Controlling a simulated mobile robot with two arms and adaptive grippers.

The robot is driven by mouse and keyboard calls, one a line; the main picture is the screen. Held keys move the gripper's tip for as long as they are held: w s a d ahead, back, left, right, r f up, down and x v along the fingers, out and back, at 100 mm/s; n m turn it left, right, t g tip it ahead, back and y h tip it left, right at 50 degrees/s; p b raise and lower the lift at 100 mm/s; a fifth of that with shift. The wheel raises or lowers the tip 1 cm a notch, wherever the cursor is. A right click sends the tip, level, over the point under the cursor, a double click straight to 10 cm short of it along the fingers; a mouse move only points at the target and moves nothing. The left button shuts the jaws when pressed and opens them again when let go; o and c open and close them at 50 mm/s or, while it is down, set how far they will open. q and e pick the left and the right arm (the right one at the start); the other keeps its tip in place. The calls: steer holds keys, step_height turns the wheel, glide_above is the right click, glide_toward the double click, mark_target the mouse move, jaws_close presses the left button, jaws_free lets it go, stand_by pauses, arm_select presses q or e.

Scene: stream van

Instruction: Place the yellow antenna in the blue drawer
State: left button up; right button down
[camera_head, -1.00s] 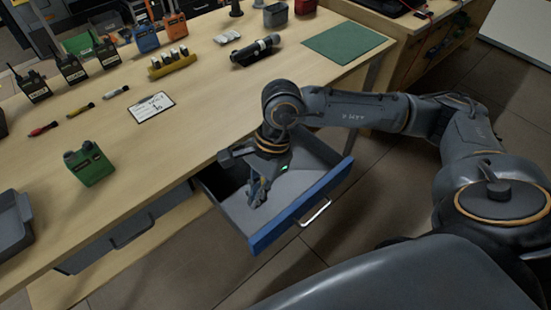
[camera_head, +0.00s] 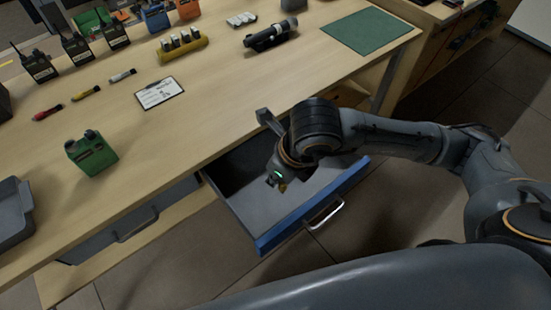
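The blue drawer (camera_head: 286,229) is pulled out from under the table, with a blue front and a grey inside. My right gripper (camera_head: 277,183) points down into the drawer, partly hidden by its own wrist. On the table, a slim yellow stick (camera_head: 86,92) with dark ends lies between a red stick (camera_head: 47,112) and a white stick (camera_head: 122,76). I cannot tell whether these are antennas. My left gripper is not in view.
A green device (camera_head: 91,153) stands near the table's front edge, left of the drawer. A grey tray (camera_head: 12,214) is at the left.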

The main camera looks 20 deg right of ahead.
steer(key=w+d+f, duration=0.1)
steer(key=w+f, duration=0.1)
steer(key=w, duration=0.1)
steer(key=w+d+f+p, duration=0.1)
steer(key=w+f, duration=0.2)
steer(key=w, duration=0.1)
steer(key=w+d+f, duration=0.1)
steer(key=w+f, duration=0.2)
steer(key=w, duration=0.1)
steer(key=shift+p, duration=0.35)
steer(key=shift+w+d+f, duration=0.1)
steer(key=shift+w+f, duration=0.35)
steer(key=shift+f, duration=0.1)
steer(key=x, duration=0.2)
steer(key=p+x, duration=0.1)
steer(key=shift+s+d, duration=0.2)
steer(key=shift+d, duration=0.15)
steer(key=shift+f, duration=0.25)
